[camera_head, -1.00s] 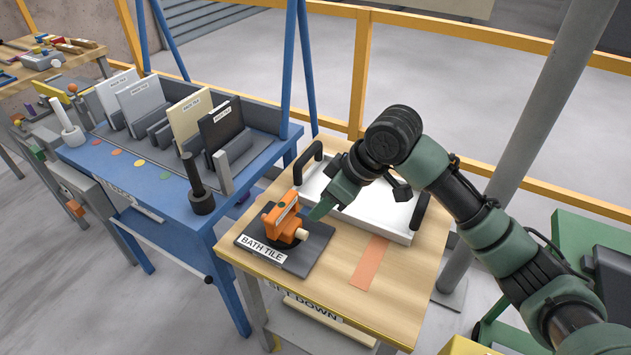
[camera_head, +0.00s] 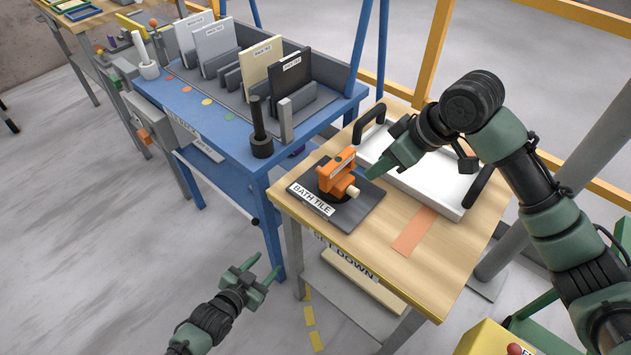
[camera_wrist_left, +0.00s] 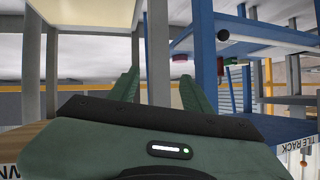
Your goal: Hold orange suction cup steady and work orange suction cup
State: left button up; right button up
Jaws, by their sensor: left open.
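The orange suction cup (camera_head: 337,172) stands on the dark bath tile (camera_head: 353,208) on the wooden table. My right gripper (camera_head: 385,166) is close beside the cup on its right, fingers pointing toward it. I cannot tell whether its fingers are apart or whether it touches the cup. My left gripper (camera_head: 262,275) is open and empty, low in front of the blue bench and left of the wooden table. In the left wrist view its two green fingers (camera_wrist_left: 155,95) are spread apart with nothing between them. The cup does not show in that view.
A white tray (camera_head: 440,185) with black handles lies behind the tile. An orange strip (camera_head: 414,230) marks the table. The blue bench (camera_head: 215,130) with upright tiles and a dark post (camera_head: 260,130) stands to the left. A yellow box (camera_head: 490,338) is at lower right. Floor around my left gripper is clear.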

aim_at(322, 177)
pick_arm(q)
jog(key=w+d+r+t+h, duration=0.1)
jog(key=d+r, duration=0.3)
jog(key=r, duration=0.4)
jog(key=w+d+r+t+h, duration=0.1)
jog(key=w+d+r+h, duration=0.2)
jog(key=r, duration=0.6)
jog(key=w+d+r+m+t+h, duration=0.1)
jog(key=w+d+r, duration=0.3)
jog(key=r, duration=0.5)
jog(key=shift+d+r+h, duration=0.25)
jog(key=shift+d+h, duration=0.45)
jog(key=shift+d, duration=0.3)
jog(key=shift+w+d+r, duration=0.2)
jog(key=shift+w+d, duration=0.25)
jog(key=shift+w, duration=0.05)
jog(key=x, duration=0.6)
jog(key=shift+w+d+f, duration=0.1)
jog(key=shift+w+d, duration=0.05)
jog(key=shift+w, duration=0.05)
grip_shut()
